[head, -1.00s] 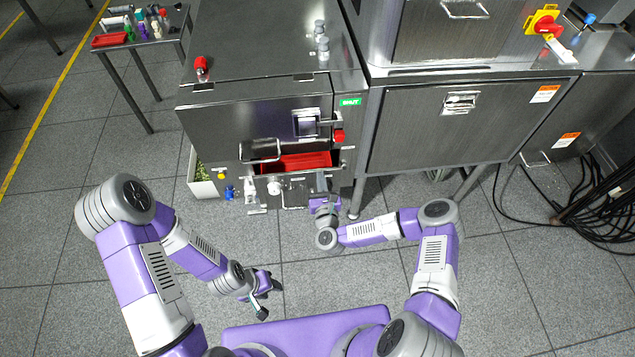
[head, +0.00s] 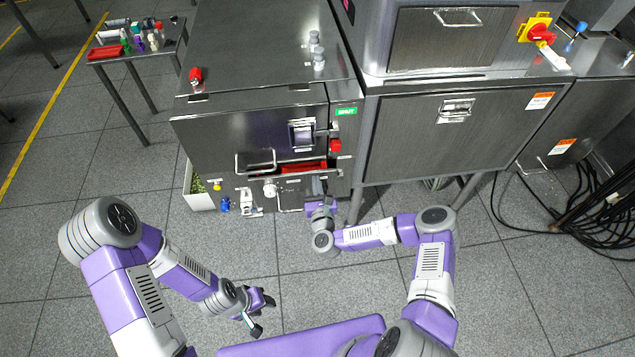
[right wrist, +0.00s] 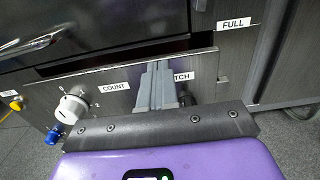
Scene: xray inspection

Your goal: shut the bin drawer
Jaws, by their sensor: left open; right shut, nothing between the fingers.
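The bin drawer (right wrist: 118,76) is a dark metal panel low on the steel cabinet, with labels, a white knob (right wrist: 72,108) and a latch handle. It stands slightly out, with a dark gap above its top edge in the right wrist view. In the head view a thin strip of its red inside (head: 303,167) shows. My right gripper (right wrist: 157,72) is shut and empty, with its fingertips at the panel's front, partly covering a label; contact looks likely but is hard to tell. My left gripper (head: 262,314) is open and empty, low over the floor, away from the cabinet.
The steel cabinet (head: 250,60) has a red-capped item and small grey cylinders on top. A bar handle (head: 256,162) sticks out above the drawer. A white bin (head: 197,190) stands at its left. A small table (head: 120,50) with bottles is far left. Floor in front is clear.

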